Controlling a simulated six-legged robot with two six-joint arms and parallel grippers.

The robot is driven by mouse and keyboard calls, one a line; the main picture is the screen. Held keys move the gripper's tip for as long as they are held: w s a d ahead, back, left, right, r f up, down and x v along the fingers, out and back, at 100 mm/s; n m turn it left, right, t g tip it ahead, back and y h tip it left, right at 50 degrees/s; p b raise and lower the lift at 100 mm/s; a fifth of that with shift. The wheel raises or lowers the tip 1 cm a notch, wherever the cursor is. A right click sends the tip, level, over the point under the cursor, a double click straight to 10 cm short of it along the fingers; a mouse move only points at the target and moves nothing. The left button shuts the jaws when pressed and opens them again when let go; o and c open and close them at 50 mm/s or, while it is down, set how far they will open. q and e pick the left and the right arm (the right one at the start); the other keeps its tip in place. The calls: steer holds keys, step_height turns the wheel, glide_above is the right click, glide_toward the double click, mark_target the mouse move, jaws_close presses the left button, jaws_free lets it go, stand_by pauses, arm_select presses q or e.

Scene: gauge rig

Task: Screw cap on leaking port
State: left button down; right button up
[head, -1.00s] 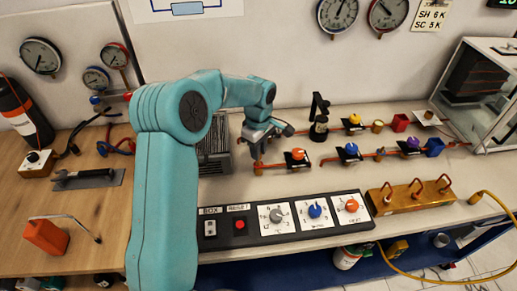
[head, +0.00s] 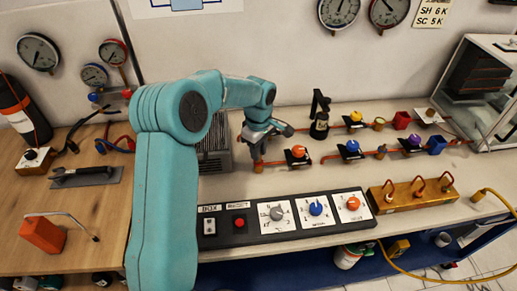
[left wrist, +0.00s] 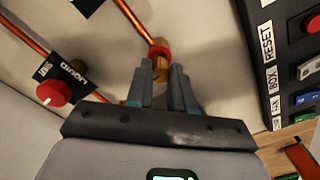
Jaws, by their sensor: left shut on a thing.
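My left gripper (head: 258,153) points down at the left end of the front copper pipe, which has the orange-knobbed valve (head: 298,152). In the left wrist view my left gripper (left wrist: 164,82) is shut on a small brass cap (left wrist: 161,72), at the pipe's end port. A red ring (left wrist: 158,51) sits where the cap meets the copper pipe (left wrist: 135,20). The cap and pipe look in line and touching; the threads are hidden. In the head view the fingers hide most of the cap. My right gripper is in neither view.
Blue (head: 352,148), purple (head: 413,142) and yellow (head: 356,117) valves stand to the right. A black upright fixture (head: 319,120) is close by on the right. A switch panel (head: 285,217) lies in front, and a dark vented box (head: 214,155) stands left of the gripper.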

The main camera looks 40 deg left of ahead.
arm_select(q)
steer(key=shift+f, duration=0.45)
steer(key=shift+f+b, duration=0.15)
steer(key=shift+b, duration=0.25)
stand_by(0.5)
steer(key=m, duration=0.4)
steer(key=shift+m+p, duration=0.3)
steer(key=shift+p, duration=0.05)
steer(key=shift+m, duration=0.3)
steer(key=m, duration=0.3)
steer(key=shift+m+p, duration=0.3)
steer(key=shift+p, duration=0.05)
steer(key=shift+m, duration=0.8)
